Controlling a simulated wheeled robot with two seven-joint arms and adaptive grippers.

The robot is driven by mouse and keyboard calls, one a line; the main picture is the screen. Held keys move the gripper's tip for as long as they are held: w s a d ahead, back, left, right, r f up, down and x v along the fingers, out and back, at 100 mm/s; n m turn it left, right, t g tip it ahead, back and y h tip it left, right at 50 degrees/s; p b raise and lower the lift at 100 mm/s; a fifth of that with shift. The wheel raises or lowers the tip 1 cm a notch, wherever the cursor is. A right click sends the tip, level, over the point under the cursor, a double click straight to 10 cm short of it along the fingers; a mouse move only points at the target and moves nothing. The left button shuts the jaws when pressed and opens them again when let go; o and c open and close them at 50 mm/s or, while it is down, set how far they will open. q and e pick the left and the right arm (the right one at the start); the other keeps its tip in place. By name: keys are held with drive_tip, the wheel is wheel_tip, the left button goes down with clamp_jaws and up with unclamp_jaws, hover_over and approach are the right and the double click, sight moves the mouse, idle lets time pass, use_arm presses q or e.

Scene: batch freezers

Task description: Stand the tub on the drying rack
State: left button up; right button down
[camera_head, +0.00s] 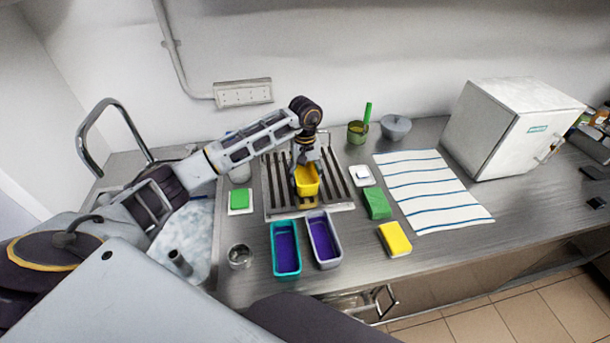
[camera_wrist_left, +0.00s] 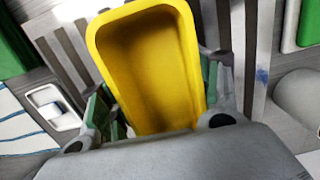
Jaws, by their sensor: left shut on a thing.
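A yellow tub (camera_head: 307,184) is held by my left gripper (camera_head: 306,168) over the drying rack (camera_head: 274,190), a slatted rack on the counter. In the left wrist view the yellow tub (camera_wrist_left: 150,65) fills the middle, its hollow facing the camera, with the gripper's green-padded fingers (camera_wrist_left: 160,105) on both its sides. Dark and light slats of the rack (camera_wrist_left: 222,40) show behind it. I cannot tell whether the tub's base touches the rack. My right gripper is not in view.
Teal (camera_head: 286,248) and grey (camera_head: 324,238) tubs with purple insides stand in front of the rack. A green sponge (camera_head: 377,203), yellow sponge (camera_head: 395,239) and striped towel (camera_head: 430,188) lie to the right. The sink (camera_head: 180,240) is left; a white freezer (camera_head: 505,125) stands far right.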

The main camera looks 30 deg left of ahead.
sight(305, 180)
use_arm(q)
drive_tip(key=shift+f, duration=0.3)
drive_tip(key=o, duration=1.6)
drive_tip(key=shift+r, duration=0.15)
drive_tip(key=shift+r, duration=0.15)
drive_tip(key=shift+w+a+r+b, duration=0.15)
drive_tip(key=shift+r+b, duration=0.25)
drive_tip(key=shift+r, duration=1.55)
drive_tip(key=shift+w+r+b, duration=0.15)
drive_tip(key=shift+r+b, duration=0.25)
drive_tip(key=shift+r, duration=1.55)
drive_tip(key=shift+w+a+r+b, duration=0.15)
drive_tip(key=shift+r+b, duration=0.25)
drive_tip(key=shift+r, duration=1.55)
drive_tip(key=shift+d, duration=0.1)
